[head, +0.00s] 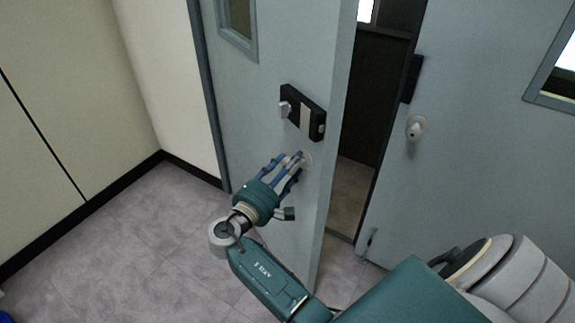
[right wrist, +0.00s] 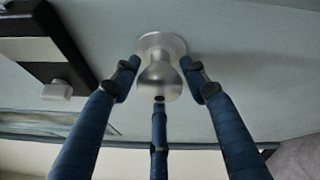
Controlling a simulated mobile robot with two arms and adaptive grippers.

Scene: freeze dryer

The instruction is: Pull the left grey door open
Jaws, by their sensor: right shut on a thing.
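The left grey door (head: 258,78) stands ajar in the head view, its free edge swung out toward me. Its round metal knob (right wrist: 160,77) is in the middle of the right wrist view, with my fingers around it. In the head view the knob is mostly hidden by the fingers. My right gripper (head: 290,163) is shut on this knob; it also shows in the right wrist view (right wrist: 160,85). A black lock box (head: 303,112) sits on the door above the knob. My left gripper is not in view.
The right grey door (head: 460,120) has its own knob (head: 416,127) and appears closed. A dark gap with floor behind it (head: 352,190) shows between the doors. A cream wall (head: 75,90) stands at the left. The tiled floor (head: 130,235) before the left door is clear.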

